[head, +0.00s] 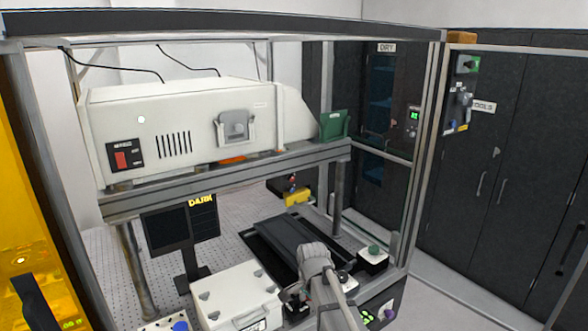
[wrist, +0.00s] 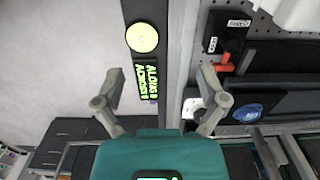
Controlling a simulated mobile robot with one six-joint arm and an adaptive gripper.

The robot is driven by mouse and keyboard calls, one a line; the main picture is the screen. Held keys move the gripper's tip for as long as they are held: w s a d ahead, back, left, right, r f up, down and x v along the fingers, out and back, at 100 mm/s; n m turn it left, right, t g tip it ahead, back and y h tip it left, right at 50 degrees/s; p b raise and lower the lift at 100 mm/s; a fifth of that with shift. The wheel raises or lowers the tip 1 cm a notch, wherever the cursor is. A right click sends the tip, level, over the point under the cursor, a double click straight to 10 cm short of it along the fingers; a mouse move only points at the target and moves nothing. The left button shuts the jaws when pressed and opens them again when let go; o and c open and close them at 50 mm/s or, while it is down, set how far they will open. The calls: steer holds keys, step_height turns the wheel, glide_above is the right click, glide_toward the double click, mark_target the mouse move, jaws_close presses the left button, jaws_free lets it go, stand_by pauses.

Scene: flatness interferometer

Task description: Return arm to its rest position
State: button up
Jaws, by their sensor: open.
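My gripper (wrist: 160,72) is open in the wrist view, with its two grey fingers spread and nothing between them. Beyond the fingers is a dark upright strip with a lit yellow-green round disc (wrist: 142,38) and a small display with green text (wrist: 147,80). In the head view my grey arm (head: 317,265) reaches in from the bottom edge, at the front right of the instrument enclosure. The fingers are not clear in that view, and I cannot tell whether the arm touches anything.
A white box (head: 236,296) lies left of my arm. A green-topped button box (head: 373,254) stands to its right. A frame post (head: 422,150) rises at the right, and a big white instrument (head: 190,125) sits on the shelf. Floor right of the frame looks clear.

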steer(key=s+d+f+n+b, duration=1)
steer(key=s+d, duration=0.2)
steer(key=s, duration=0.1)
steer(key=shift+d+n, duration=0.25)
steer(key=shift+n, duration=0.15)
steer(key=shift+s, duration=0.1)
stand_by(2.1)
